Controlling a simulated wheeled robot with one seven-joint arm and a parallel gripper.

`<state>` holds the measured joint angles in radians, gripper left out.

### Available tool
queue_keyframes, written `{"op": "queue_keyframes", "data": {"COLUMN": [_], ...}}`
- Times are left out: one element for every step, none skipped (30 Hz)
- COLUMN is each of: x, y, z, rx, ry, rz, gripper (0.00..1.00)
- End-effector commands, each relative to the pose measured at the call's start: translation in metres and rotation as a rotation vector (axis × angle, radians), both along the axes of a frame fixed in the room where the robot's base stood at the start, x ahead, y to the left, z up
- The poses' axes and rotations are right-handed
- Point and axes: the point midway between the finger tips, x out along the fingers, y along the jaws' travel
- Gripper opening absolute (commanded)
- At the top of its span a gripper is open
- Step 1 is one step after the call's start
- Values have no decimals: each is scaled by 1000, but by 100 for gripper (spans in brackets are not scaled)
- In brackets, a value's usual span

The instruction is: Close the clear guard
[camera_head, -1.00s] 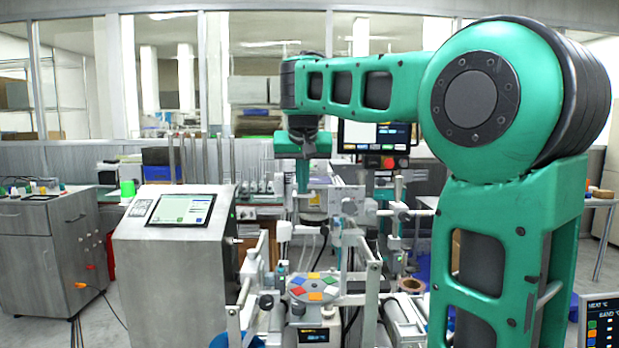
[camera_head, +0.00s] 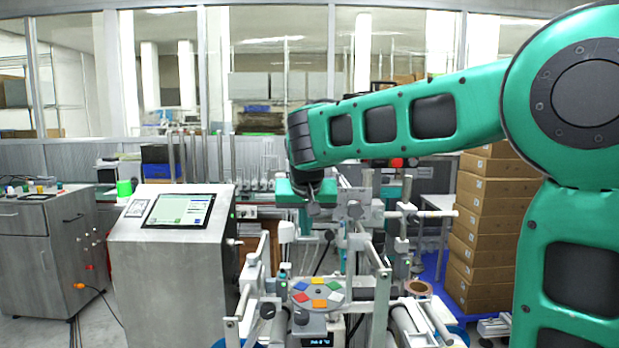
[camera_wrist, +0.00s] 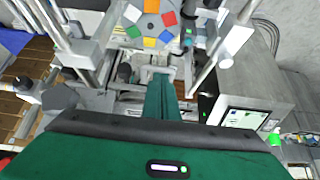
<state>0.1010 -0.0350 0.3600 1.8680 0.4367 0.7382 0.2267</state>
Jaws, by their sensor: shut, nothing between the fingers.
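The machine with the round disc of coloured squares (camera_head: 318,293) stands ahead, framed by pale posts and rails. The clear guard cannot be told apart from this framework with certainty. My gripper (camera_head: 313,207) is above and behind the disc in the head view, among the posts, partly hidden. In the wrist view my gripper (camera_wrist: 160,78) points toward the machine, its teal fingers together with nothing visible between them. A pale bar like a handle (camera_wrist: 150,69) shows right at the fingertips; whether they touch cannot be told. The disc (camera_wrist: 150,22) lies beyond it.
A steel console with a screen (camera_head: 180,208) stands close left of the machine. Posts and rails (camera_head: 384,300) crowd the machine's right side. A brown ring-shaped roll (camera_head: 418,287) lies there. Stacked cardboard boxes (camera_head: 497,225) stand farther right. Floor shows at left.

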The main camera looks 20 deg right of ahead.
Motion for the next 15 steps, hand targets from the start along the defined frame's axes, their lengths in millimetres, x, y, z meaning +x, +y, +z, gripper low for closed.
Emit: {"op": "queue_keyframes", "data": {"x": [-1,-1,-1,-1,-1,-1,-1,-1,0,0,1,2,3,4,5], "y": [-1,-1,-1,-1,-1,-1,-1,-2,-2,-3,-3,-4,-4,-4,-4], "z": [-7,-7,-8,-8,-8,-8,-7,-6,-3,-1,3,9,14,20,28], "rx": [0,0,0,0,0,0,0,0,0,0,0,-1,0,1,0], "ry": [15,16,17,17,18,18,18,18,17,16,15,13,9,7,5], "rz": [-1,-1,0,0,-1,-1,-1,-2,-2,-3,-3,-3,-4,-5,-3], "gripper": [0,0,0,0,0,0,0,0,0,0,0,0,0,0,0]}}
